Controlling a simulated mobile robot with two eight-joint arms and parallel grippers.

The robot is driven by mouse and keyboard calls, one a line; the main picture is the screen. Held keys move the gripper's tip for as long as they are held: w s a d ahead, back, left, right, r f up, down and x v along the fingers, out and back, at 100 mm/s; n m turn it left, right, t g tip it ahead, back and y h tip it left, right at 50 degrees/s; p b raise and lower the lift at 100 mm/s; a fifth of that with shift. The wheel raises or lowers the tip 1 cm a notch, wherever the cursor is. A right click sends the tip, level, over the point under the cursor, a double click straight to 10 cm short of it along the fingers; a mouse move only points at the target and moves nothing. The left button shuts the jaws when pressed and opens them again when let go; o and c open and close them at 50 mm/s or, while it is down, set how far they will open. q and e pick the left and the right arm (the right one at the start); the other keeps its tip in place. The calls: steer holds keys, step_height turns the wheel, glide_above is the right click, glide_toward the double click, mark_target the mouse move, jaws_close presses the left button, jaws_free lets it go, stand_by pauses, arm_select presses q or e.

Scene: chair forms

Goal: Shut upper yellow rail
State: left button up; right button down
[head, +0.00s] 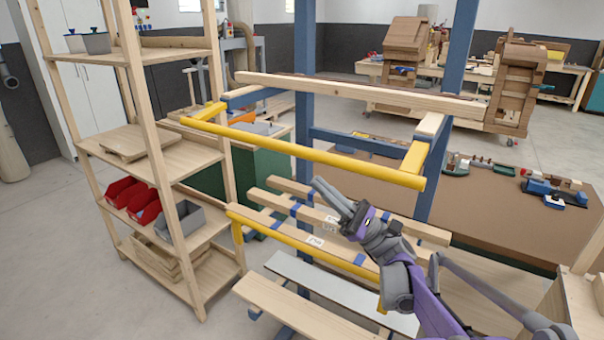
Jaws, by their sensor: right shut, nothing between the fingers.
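The upper yellow rail (300,152) runs across the blue upright frame, with short yellow end arms reaching back to the frame at both ends. It stands out from the frame, level, with a gap behind it. A lower yellow rail (300,243) slopes across the picture below it, with yellow ends pointing down. My right gripper (319,186) is shut and empty. Its fingertips show just below the middle of the upper rail, apart from it in the picture, in front of the wooden slats. My left gripper is out of view.
Wooden boards with blue clamps (320,215) lie behind the gripper. A wooden shelf (145,150) with red bins (130,200) stands close on the left. A brown-topped bench (500,205) with tools is behind at right. Floor at left is clear.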

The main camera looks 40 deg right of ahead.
mark_target(288, 144)
steer(key=x, duration=0.3)
steer(key=p+x, duration=0.1)
steer(key=x, duration=0.3)
steer(key=s+r+x, duration=0.1)
steer(key=x, duration=0.2)
steer(key=shift+w+r+p, duration=0.15)
steer(key=shift+r+p, duration=0.1)
steer(key=shift+p, duration=0.15)
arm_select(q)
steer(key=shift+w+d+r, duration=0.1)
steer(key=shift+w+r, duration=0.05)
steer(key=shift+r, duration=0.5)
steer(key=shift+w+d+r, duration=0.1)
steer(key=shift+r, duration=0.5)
arm_select(e)
steer(key=shift+a+r, duration=0.2)
steer(key=shift+r, duration=0.4)
steer(key=shift+a, duration=0.1)
